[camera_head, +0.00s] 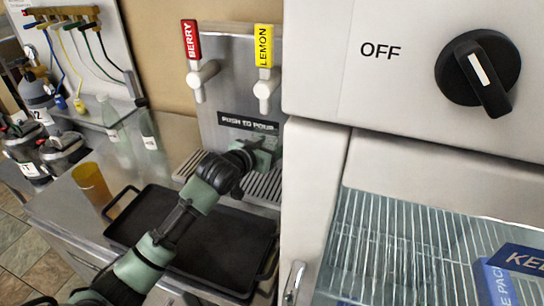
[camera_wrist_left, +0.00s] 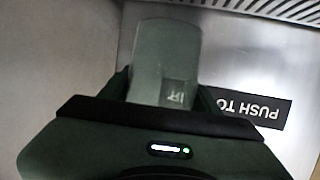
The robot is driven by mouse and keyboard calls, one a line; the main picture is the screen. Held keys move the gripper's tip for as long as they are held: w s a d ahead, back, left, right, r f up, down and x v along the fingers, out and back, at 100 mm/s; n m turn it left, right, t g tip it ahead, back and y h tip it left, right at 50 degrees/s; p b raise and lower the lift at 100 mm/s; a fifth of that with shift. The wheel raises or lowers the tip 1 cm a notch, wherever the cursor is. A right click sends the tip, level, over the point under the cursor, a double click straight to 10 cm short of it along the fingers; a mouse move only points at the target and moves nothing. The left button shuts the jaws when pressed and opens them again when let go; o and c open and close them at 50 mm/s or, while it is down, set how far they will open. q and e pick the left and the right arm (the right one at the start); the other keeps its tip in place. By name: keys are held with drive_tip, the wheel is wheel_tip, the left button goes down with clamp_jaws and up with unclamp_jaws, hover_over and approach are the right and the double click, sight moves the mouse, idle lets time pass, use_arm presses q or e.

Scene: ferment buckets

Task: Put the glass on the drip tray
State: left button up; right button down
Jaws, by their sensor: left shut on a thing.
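My left gripper (camera_head: 262,152) reaches in front of the steel tap panel, above the slatted metal drip tray (camera_head: 264,190). It is shut on a pale, see-through thing, which looks like the glass (camera_wrist_left: 165,50) in the left wrist view. The glass is mostly hidden by the gripper in the head view, and I cannot tell whether it touches the tray. Slats of the drip tray (camera_wrist_left: 285,8) show at the top of the wrist view. My right gripper is not in view.
A red BERRY tap (camera_head: 191,40) and a yellow LEMON tap (camera_head: 264,46) are above. A black handled tray (camera_head: 215,235) lies under my arm, with an amber cup (camera_head: 92,185) beside it. A white cabinet with an OFF knob (camera_head: 478,72) closes off the right.

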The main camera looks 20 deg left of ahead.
use_arm(q)
drive_tip(key=shift+s+a+f, duration=0.1)
drive_tip(key=shift+f, duration=0.5)
drive_tip(key=shift+f+p, duration=0.45)
drive_tip(key=shift+f, duration=1.45)
drive_tip(key=shift+f, duration=0.15)
drive_tip(key=o, duration=1.8)
drive_tip(key=shift+c, duration=0.2)
